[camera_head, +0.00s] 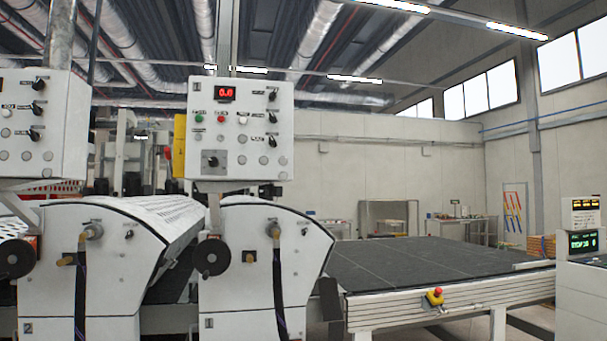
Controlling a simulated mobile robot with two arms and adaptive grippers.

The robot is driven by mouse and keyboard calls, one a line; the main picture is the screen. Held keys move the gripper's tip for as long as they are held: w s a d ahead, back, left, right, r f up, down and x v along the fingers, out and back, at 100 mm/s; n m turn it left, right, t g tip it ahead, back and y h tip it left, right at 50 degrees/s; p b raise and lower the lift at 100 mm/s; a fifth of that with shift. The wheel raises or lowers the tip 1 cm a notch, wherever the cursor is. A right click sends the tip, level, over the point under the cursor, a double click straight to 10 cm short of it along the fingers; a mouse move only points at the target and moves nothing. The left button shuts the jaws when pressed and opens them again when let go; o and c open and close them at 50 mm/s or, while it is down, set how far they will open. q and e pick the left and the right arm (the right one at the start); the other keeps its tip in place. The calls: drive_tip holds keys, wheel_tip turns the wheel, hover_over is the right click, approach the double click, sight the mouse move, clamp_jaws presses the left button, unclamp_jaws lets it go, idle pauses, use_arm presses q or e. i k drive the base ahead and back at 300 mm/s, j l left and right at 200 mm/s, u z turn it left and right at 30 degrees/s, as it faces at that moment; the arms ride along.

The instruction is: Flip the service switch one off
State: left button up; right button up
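A white control box (238,134) stands on the nearer right coater unit (249,290). It carries a red digital display (225,93), green and red buttons, several black knobs along its right side and a larger rotary switch (211,160) on a grey plate at lower left. A second control box (38,125), cut by the left edge, has several black knobs. The labels are too small to read, so I cannot tell which control is service switch one or how it is set. Neither of my grippers shows.
A dark conveyor bed (420,262) extends right of the units, with a red emergency button (437,292) on its front rail. A cabinet with lit displays (583,241) stands at the right edge. Black handwheels (212,256) and hanging hoses (279,290) project from the unit fronts.

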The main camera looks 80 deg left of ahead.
sight(167, 150)
drive_tip(key=u, duration=2.3)
drive_tip(key=i+j+u, duration=0.4)
drive_tip(key=j, duration=0.2)
drive_tip(key=i+j+u, duration=0.4)
drive_tip(key=j, duration=0.15)
drive_tip(key=k+j, duration=0.05)
